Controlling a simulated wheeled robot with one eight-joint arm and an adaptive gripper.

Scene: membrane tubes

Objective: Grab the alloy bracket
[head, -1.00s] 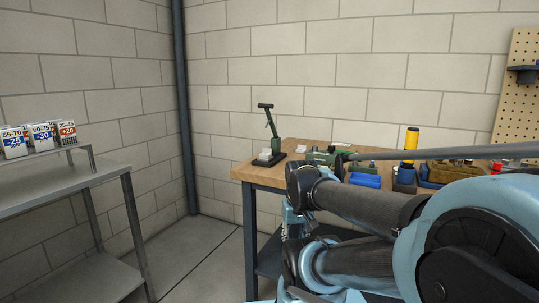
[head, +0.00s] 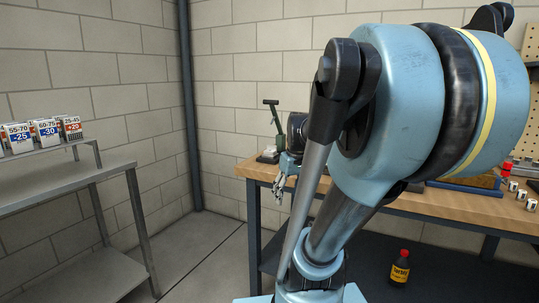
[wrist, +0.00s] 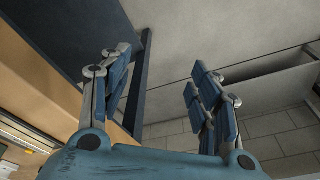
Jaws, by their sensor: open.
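I cannot make out an alloy bracket in either view. My arm hides the middle of the wooden workbench (head: 460,204) in the head view. My gripper (head: 284,184) hangs in front of the bench's left front part, fingers pointing down. In the wrist view my gripper (wrist: 160,66) is open, with its blue-padded fingers spread and nothing between them. The bench's wooden edge (wrist: 55,75) runs along the left of the wrist view, beside the left finger.
A green lever tool (head: 275,118) stands at the bench's back left corner. A blue tray (head: 466,186) and several small pale cylinders (head: 520,192) are at the right. A dark bottle (head: 400,268) stands on the lower shelf. A metal rack (head: 65,182) holds labelled boxes. The floor (head: 205,255) between is clear.

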